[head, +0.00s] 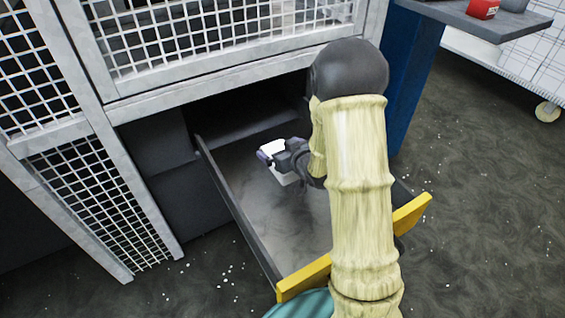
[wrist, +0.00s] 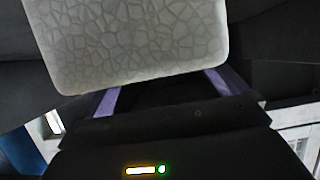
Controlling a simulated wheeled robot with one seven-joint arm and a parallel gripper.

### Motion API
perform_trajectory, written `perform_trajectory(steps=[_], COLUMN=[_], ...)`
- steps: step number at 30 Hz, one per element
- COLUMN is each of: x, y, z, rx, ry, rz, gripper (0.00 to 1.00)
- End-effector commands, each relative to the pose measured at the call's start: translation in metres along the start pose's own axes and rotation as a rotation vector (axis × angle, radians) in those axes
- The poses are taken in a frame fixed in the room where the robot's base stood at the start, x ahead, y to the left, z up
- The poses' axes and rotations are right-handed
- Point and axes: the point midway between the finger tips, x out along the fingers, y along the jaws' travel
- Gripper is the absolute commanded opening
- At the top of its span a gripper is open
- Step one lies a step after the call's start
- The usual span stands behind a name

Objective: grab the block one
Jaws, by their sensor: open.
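The block (wrist: 135,45) is pale grey-white with rounded corners and a cell-like foam pattern. It fills the upper middle of the wrist view, in front of my gripper's two purple fingers, and hides their tips. In the head view my gripper (head: 269,152) is low inside the pulled-out drawer, with a small white part of the block (head: 272,146) showing at its fingers. My gripper is open around or right beside the block; whether the fingers touch it cannot be told.
The grey drawer (head: 262,205) has a thin dark left wall and a yellow front edge (head: 304,278), partly hidden by my arm. White mesh panels (head: 215,30) stand above it. A blue post (head: 412,80) and a shelf with a red box (head: 482,9) are at the right.

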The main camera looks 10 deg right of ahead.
Motion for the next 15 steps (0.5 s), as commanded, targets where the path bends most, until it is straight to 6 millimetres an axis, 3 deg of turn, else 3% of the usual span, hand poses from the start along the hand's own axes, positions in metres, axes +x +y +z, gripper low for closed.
perform_trajectory(steps=[6, 15], x=[0.033, 0.037], y=[0.0, 0.0], z=[0.002, 0.0], rx=[-0.001, 0.001], ry=[0.001, 0.0], rz=[0.0, 0.0], gripper=[0.98, 0.98])
